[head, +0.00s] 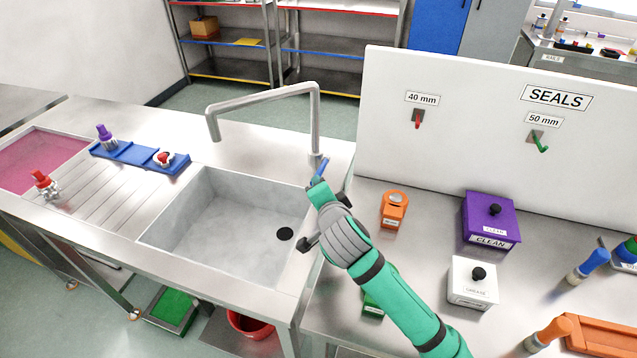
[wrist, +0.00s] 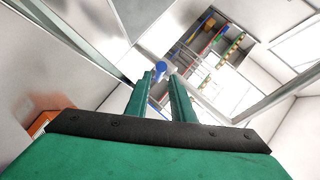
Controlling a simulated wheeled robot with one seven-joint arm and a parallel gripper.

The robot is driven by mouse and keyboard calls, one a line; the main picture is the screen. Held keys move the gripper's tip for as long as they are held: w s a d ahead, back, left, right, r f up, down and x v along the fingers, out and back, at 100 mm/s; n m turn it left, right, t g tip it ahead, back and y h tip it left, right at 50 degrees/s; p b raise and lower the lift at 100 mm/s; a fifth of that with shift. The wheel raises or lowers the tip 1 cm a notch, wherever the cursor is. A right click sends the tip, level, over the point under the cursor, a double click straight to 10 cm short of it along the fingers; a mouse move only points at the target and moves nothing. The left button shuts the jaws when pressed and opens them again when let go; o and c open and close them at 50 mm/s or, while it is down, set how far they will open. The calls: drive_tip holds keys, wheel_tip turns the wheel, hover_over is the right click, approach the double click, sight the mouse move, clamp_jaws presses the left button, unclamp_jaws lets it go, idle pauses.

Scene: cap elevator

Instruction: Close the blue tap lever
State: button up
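The blue tap lever (head: 321,168) sits at the base of the tall grey tap (head: 316,125), at the sink's back right corner. It points up at a slant. My gripper (head: 317,184) is right at the lever, coming from the front right. In the wrist view its two green fingers are apart, and the blue lever's end (wrist: 160,66) shows at the gap between the fingertips (wrist: 162,76). I cannot tell whether a finger touches the lever. Part of the lever and the tap base is hidden by my gripper. No water shows at the spout.
The sink (head: 215,225) lies left of my gripper. A white board (head: 470,130) rises at the back right. An orange container (head: 394,210), a purple box (head: 490,220) and a white box (head: 472,284) stand on the right bench. A blue tray (head: 140,156) lies left of the sink.

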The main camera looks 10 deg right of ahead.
drive_tip(key=v, duration=0.5)
drive_tip(key=shift+s, duration=0.3)
